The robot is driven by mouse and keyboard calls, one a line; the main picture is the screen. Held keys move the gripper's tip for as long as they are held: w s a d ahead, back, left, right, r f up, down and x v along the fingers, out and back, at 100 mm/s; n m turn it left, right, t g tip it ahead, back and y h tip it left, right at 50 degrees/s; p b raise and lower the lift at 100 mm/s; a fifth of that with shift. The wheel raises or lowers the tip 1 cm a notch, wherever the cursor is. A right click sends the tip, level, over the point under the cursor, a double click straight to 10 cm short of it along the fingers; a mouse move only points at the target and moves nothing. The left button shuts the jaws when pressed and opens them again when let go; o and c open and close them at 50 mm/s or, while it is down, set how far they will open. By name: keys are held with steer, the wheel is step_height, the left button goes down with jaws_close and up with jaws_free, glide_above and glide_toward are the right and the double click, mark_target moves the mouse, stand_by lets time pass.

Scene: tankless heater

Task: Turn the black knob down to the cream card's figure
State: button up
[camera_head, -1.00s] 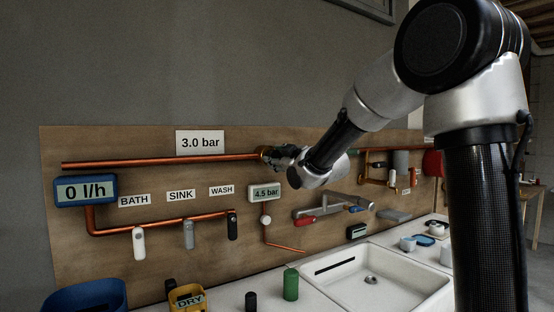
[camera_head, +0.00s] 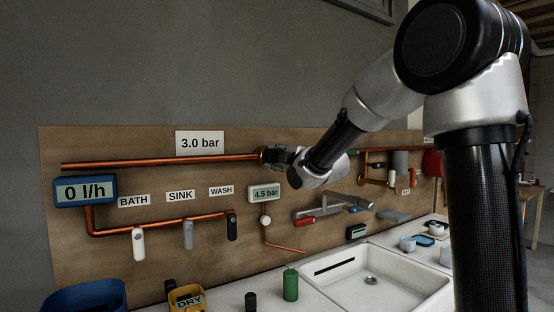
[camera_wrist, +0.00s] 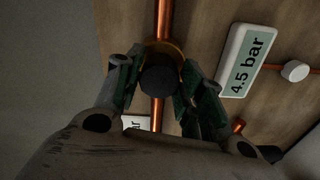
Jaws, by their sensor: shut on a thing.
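The black knob (camera_wrist: 158,80) sits on a brass fitting (camera_wrist: 165,48) on the upper copper pipe, between the two fingers of my gripper (camera_wrist: 157,88). My gripper is shut on the knob; in the head view my gripper (camera_head: 275,157) hides most of it. The cream card (camera_head: 200,143) above the pipe reads 3.0 bar. The pressure display (camera_head: 265,193) reads 4.5 bar; it also shows in the wrist view (camera_wrist: 247,62).
A flow display (camera_head: 85,191) reads 0 l/h. BATH, SINK and WASH labels stand above a white (camera_head: 138,244), a grey (camera_head: 188,235) and a black lever (camera_head: 232,227). A sink (camera_head: 375,278), a green cylinder (camera_head: 290,285) and a yellow DRY container (camera_head: 188,298) are below.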

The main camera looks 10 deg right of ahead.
stand_by(0.4)
steer(key=o, duration=1)
steer(key=v, duration=1.2)
